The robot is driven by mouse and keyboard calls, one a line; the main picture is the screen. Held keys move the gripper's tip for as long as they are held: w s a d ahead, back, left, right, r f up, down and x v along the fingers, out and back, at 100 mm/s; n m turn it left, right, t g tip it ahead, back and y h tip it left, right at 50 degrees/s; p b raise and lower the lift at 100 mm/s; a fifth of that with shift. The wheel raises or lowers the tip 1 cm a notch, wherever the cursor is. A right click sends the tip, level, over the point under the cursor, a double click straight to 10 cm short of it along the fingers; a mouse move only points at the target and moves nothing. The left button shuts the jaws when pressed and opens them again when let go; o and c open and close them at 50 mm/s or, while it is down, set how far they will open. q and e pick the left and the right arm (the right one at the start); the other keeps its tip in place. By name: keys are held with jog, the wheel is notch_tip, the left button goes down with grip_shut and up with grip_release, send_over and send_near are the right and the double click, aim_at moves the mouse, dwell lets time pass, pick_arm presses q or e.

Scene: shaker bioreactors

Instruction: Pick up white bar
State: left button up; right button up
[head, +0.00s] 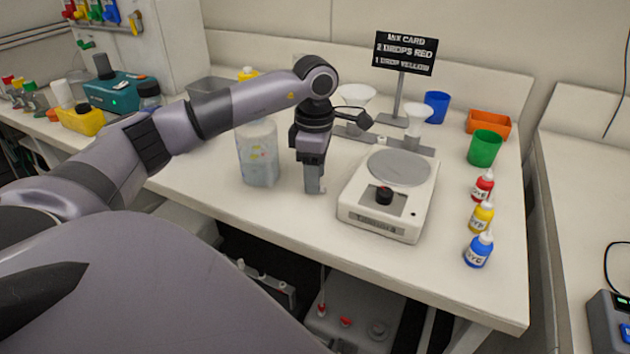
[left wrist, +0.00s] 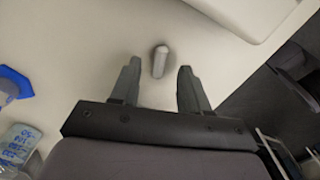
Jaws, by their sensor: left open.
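The white bar (left wrist: 160,61) is a small rounded capsule on the pale bench top in the left wrist view. It appears between and slightly beyond the fingertips, with a gap on each side. My left gripper (left wrist: 158,68) is open and empty, and nothing touches its fingers. In the head view my left gripper (head: 315,189) points straight down, low over the bench between the clear bottle and the scale. I cannot make out the bar there; the gripper probably hides it. My right gripper is in neither view.
A clear bottle (head: 258,172) stands close left of the gripper, and a white scale (head: 372,217) close right. Dropper bottles in red (head: 482,187), yellow (head: 481,217) and blue (head: 478,252) line the right side. A green cup (head: 484,148) stands behind them. Bare bench lies in front.

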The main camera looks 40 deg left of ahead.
pick_arm(q)
jog(key=shift+f, duration=0.85)
grip_shut()
jog(key=shift+r, duration=0.15)
